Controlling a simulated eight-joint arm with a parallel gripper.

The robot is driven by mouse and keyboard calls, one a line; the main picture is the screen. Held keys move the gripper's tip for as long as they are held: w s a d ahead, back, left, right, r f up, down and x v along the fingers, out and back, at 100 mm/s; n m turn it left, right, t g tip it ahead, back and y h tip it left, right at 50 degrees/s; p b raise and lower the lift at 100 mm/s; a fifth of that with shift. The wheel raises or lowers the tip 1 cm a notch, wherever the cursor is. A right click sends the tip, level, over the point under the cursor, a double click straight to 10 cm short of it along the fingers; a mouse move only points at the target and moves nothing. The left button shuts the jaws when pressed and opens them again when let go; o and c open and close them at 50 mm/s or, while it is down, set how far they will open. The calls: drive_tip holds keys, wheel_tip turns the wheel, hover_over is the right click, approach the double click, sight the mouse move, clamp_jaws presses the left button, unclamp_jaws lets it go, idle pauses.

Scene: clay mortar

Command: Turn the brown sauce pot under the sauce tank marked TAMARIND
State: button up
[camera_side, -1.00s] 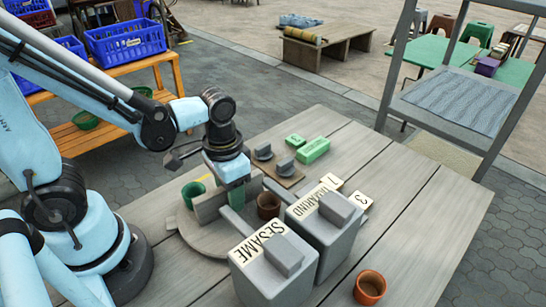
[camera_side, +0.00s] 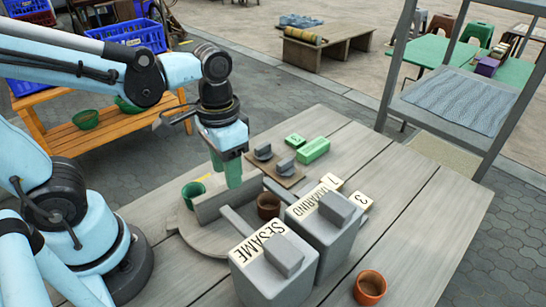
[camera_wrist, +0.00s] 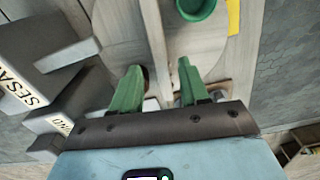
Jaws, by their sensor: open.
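The brown sauce pot (camera_side: 268,205) stands upright on a round grey turntable (camera_side: 205,240), between the bars reaching out from the two tanks; I cannot tell whether it is under either. The grey tank marked TAMARIND (camera_side: 325,240) stands right of it, behind the tank marked SESAME (camera_side: 268,285). A green pot (camera_side: 193,194) sits across the turntable's upright divider (camera_side: 212,204). My gripper (camera_side: 227,172) is open and empty above the divider. In the wrist view my gripper (camera_wrist: 159,66) shows both green fingers apart, with the green pot (camera_wrist: 197,8) ahead.
A reddish-brown pot (camera_side: 370,288) stands on the table's front right. A small board with grey knobs (camera_side: 283,165) and a green block (camera_side: 313,150) lie behind the turntable. A metal rack (camera_side: 460,105) stands at the back right. The table's right side is mostly clear.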

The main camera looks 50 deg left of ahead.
drive_tip(key=shift+r, duration=2.7)
drive_tip(key=shift+w+a+f+t, duration=0.2)
drive_tip(key=shift+a+f+t, duration=0.05)
drive_tip(key=shift+t, duration=0.15)
drive_tip(key=shift+w+a+f+n+t, duration=0.25)
drive_tip(key=shift+w+a+t, duration=0.4)
drive_tip(key=shift+t, duration=0.4)
drive_tip(key=shift+w+a+f+n+t, duration=0.25)
drive_tip(key=shift+w+a+t, duration=0.4)
drive_tip(key=shift+t, duration=0.45)
drive_tip(key=shift+w+a+f+n+t, duration=0.25)
drive_tip(key=shift+w+a+t, duration=0.35)
drive_tip(key=shift+t, duration=0.45)
